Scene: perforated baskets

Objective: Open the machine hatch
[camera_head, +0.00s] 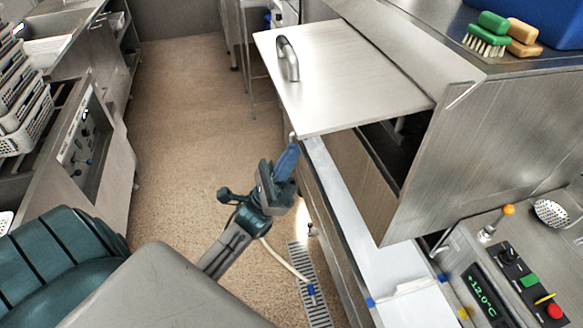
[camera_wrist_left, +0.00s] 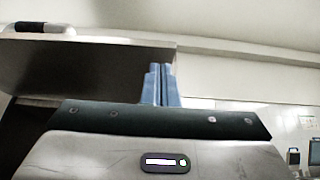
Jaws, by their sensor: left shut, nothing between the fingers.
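The machine hatch (camera_head: 345,85) is a brushed metal panel with a curved handle (camera_head: 287,58) on its outer face. It is swung up and sticks out from the machine (camera_head: 480,130), with a dark opening (camera_head: 395,145) beneath it. My left gripper (camera_head: 291,145) is shut and empty, its blue fingers pointing up at the hatch's lower front corner. Whether they touch the edge I cannot tell. In the left wrist view the closed fingers (camera_wrist_left: 160,84) stand beside the hatch's edge (camera_wrist_left: 90,62), and the handle (camera_wrist_left: 38,27) shows at the upper left. My right gripper is out of view.
A control panel (camera_head: 505,282) with a green display sits at the lower right. Green and tan brushes (camera_head: 492,30) and a blue bin (camera_head: 545,20) are on the machine's top. Stacked baskets (camera_head: 25,110) stand on the left counter. The floor (camera_head: 185,100) between is clear.

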